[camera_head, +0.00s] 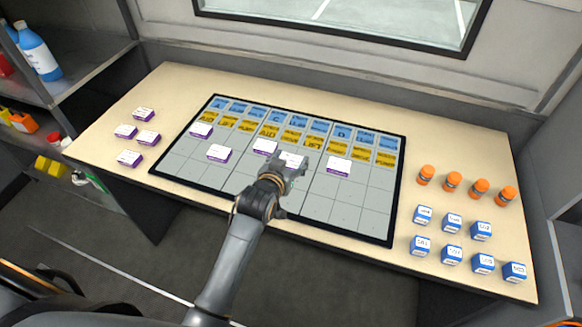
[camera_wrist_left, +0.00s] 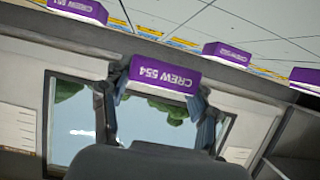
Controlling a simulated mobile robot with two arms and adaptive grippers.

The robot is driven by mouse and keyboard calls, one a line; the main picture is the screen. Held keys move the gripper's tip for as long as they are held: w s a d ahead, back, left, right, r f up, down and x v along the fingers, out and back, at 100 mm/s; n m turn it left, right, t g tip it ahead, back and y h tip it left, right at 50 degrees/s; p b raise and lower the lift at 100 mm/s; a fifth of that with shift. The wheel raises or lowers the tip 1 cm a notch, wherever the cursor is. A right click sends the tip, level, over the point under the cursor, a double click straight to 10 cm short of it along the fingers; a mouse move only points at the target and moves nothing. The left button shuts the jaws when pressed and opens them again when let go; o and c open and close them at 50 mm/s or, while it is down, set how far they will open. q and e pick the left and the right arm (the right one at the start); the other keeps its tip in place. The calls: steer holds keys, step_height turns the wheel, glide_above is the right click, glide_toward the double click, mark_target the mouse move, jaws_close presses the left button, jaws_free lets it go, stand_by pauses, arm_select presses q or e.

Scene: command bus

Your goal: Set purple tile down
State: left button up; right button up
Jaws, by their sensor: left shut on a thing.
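My left gripper (camera_head: 285,170) is over the middle of the gridded board (camera_head: 240,180). It is shut on a purple tile (camera_head: 293,159) with a white top. In the left wrist view this tile (camera_wrist_left: 163,78) sits between the two fingers and reads "CREW 554". Whether it touches the board I cannot tell. Other purple tiles stand on the board: one at the left (camera_head: 201,131), one beside it (camera_head: 219,152), one just left of the held tile (camera_head: 265,146) and one to its right (camera_head: 338,165). My right gripper is not in view.
Several purple tiles (camera_head: 129,158) stand on the table left of the board. Orange-capped cylinders (camera_head: 452,181) and blue blocks (camera_head: 451,223) stand at the right. Blue and yellow labels (camera_head: 290,120) line the board's far rows. The front right cells are clear.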

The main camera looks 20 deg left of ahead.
arm_select(q)
step_height(320, 180, down, 3)
steer(key=shift+w+f, duration=0.15)
steer(key=shift+f, duration=0.05)
